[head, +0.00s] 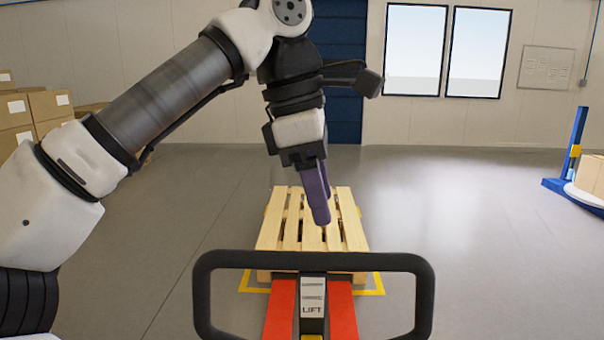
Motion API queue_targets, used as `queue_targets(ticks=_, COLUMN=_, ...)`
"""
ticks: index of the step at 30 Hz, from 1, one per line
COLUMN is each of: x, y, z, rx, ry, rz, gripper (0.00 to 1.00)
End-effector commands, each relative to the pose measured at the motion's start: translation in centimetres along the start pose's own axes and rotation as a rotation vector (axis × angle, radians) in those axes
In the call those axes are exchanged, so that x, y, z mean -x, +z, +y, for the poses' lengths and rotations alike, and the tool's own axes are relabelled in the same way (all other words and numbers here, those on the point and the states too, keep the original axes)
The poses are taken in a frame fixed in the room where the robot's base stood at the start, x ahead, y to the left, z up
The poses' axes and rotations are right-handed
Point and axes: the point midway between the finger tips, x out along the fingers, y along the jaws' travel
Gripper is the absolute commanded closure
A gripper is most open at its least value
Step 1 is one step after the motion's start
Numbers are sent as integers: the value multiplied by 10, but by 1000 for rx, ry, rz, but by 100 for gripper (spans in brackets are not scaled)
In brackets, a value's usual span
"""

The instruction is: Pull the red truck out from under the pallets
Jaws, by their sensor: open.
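The red truck (281,311) stands at the bottom centre of the head view, with two red parts and a grey plate marked LIFT between them. Its black loop handle (424,300) is nearest to me. A wooden slatted pallet (268,233) lies just beyond the truck; the handle hides its near edge. I cannot tell how far the truck reaches under it. My gripper (320,222), with purple fingers, hangs pointing down, in front of the pallet in the picture and above the handle's top bar. It is open and holds nothing.
Yellow floor marking (374,285) borders the pallet. Cardboard boxes (45,105) are stacked at the far left. A blue and white machine (573,165) with a box stands at the far right. The grey floor on both sides of the pallet is clear.

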Motion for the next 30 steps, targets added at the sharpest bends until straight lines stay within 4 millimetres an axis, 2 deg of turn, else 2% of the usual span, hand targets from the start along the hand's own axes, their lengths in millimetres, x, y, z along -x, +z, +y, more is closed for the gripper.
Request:
queue_targets(ticks=3, x=6, y=-17, z=2, rx=49, ry=-18, rz=102, gripper=50)
queue_targets(ticks=8, x=1, y=-24, z=3, rx=61, ry=-27, rz=133, gripper=50)
queue_targets(ticks=30, x=-114, y=-37, z=-1, rx=60, ry=-26, rz=128, gripper=50)
